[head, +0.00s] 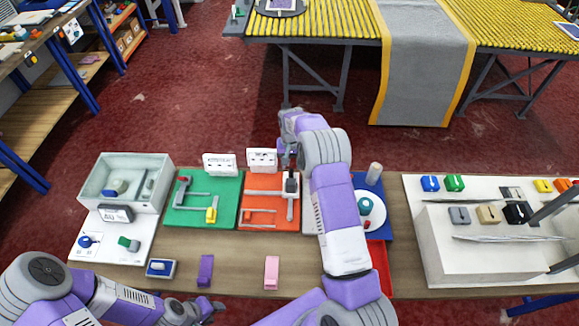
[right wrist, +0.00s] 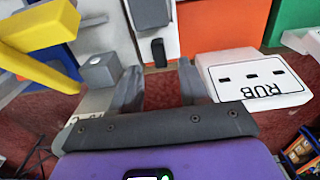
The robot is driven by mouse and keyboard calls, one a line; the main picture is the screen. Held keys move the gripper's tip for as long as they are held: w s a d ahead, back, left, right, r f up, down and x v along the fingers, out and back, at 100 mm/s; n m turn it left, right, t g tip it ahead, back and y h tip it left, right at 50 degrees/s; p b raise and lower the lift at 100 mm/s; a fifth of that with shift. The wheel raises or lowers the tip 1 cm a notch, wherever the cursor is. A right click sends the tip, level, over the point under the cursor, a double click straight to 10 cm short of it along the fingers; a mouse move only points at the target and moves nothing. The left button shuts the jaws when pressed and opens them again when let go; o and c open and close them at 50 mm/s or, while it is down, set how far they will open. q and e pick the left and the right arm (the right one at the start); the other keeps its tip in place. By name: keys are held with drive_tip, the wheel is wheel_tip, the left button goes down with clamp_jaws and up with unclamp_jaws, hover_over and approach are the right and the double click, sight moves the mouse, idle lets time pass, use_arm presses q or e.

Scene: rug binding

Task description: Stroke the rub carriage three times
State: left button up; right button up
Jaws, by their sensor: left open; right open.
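An orange board (head: 258,219) stands in the middle of the table and carries a grey rail. A dark-topped carriage with a pale lower part (head: 291,186) sits at the board's right side, probably the rub carriage. A white sign (head: 262,158) stands behind the board; it reads RUB in the right wrist view (right wrist: 255,77). My right gripper (head: 285,157) is open beside this sign, behind the carriage. Its open fingers (right wrist: 161,88) show nothing between them in the right wrist view. My left gripper (head: 212,308) is low at the table's front edge, its fingers small and unclear.
A green board (head: 190,217) with a yellow piece lies left of the orange one. A blue board (head: 374,185) lies right, partly behind my right arm. Purple (head: 205,270) and pink (head: 271,272) blocks are at the front. A grey bin (head: 105,200) stands left.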

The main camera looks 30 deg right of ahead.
sight(291, 171)
wheel_tip(291, 171, down, 4)
drive_tip(key=shift+f, duration=0.1)
drive_tip(key=shift+s, duration=0.15)
clamp_jaws()
idle(0.3)
